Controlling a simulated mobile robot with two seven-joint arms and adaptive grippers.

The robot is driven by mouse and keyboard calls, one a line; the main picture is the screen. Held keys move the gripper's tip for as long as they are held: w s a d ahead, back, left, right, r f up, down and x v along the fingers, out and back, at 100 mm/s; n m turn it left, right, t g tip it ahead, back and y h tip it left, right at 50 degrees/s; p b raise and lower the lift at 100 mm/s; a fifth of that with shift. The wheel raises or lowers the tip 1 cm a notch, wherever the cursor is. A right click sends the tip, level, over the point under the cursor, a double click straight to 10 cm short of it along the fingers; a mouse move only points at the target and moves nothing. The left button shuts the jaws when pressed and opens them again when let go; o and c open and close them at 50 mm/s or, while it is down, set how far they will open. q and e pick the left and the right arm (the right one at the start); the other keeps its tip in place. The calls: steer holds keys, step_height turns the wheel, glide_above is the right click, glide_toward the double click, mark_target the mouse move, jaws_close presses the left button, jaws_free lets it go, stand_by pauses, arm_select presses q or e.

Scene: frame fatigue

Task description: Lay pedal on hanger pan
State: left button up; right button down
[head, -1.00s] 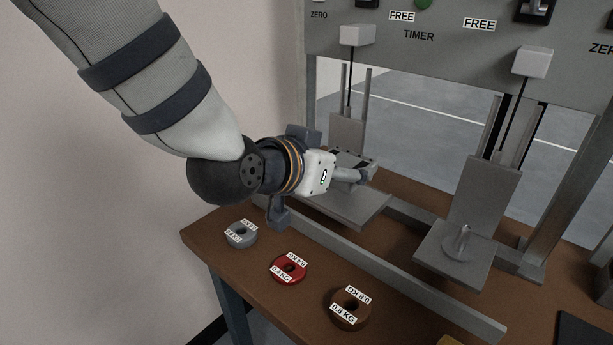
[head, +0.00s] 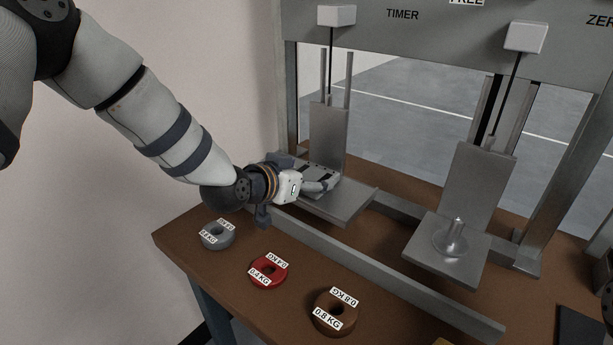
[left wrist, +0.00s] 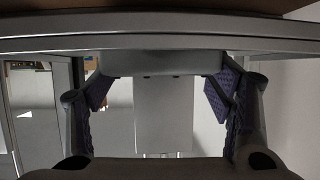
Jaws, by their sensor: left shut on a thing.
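My left gripper (head: 318,184) is shut on the pedal (head: 320,172), a grey block with dark spots, at the left hanger pan (head: 349,210). The pedal is over the inner part of this pan, by its upright back plate; I cannot tell whether it touches the pan. In the left wrist view, the pedal (left wrist: 163,63) shows between the purple-padded fingers (left wrist: 160,90). The gripper hides part of the pedal and the pan's left side.
A grey weight (head: 217,236), a red weight (head: 268,271) and a brown weight (head: 335,313) lie on the bench front. A long grey rail (head: 370,269) runs behind them. The right hanger pan (head: 440,262) carries a small upright post (head: 455,238). Frame posts stand around the pans.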

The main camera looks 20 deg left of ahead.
arm_select(q)
steer(key=o, duration=1.6)
steer(key=shift+c, duration=0.2)
steer(key=p+v, duration=0.2)
steer(key=v, duration=1)
steer(key=shift+p, duration=0.3)
arm_select(e)
steer(key=shift+t, duration=0.8)
steer(key=w+r, duration=0.3)
steer(key=shift+w+r, duration=0.25)
steer(key=shift+w, duration=0.1)
arm_select(q)
steer(key=shift+r, duration=0.1)
